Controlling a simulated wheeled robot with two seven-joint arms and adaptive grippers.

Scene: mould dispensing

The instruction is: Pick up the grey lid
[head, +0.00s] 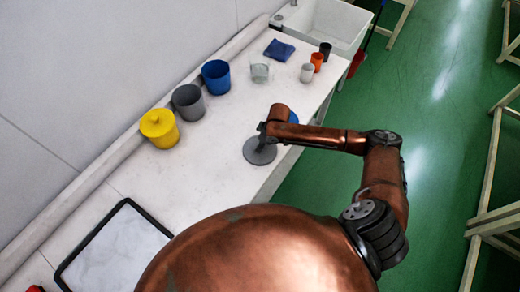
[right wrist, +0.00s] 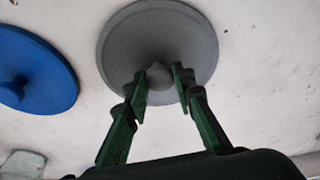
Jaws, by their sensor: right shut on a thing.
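The grey lid (head: 257,155) is a flat round disc near the front edge of the white counter. In the right wrist view the grey lid (right wrist: 190,35) has a small round knob (right wrist: 159,76) at its middle. My right gripper (head: 266,136) is over the lid, and in the right wrist view its green fingers (right wrist: 160,88) are shut on this knob. Whether the lid touches the counter I cannot tell. A grey cup (head: 188,103) stands open behind it. My left gripper is not in view.
A blue lid (right wrist: 40,72) lies beside the grey one, partly behind my arm in the head view. A yellow lidded pot (head: 160,130), blue cup (head: 215,77), clear beaker (head: 260,72), blue cloth (head: 279,50) and small cups line the counter. A black-rimmed tray (head: 88,240) lies front left.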

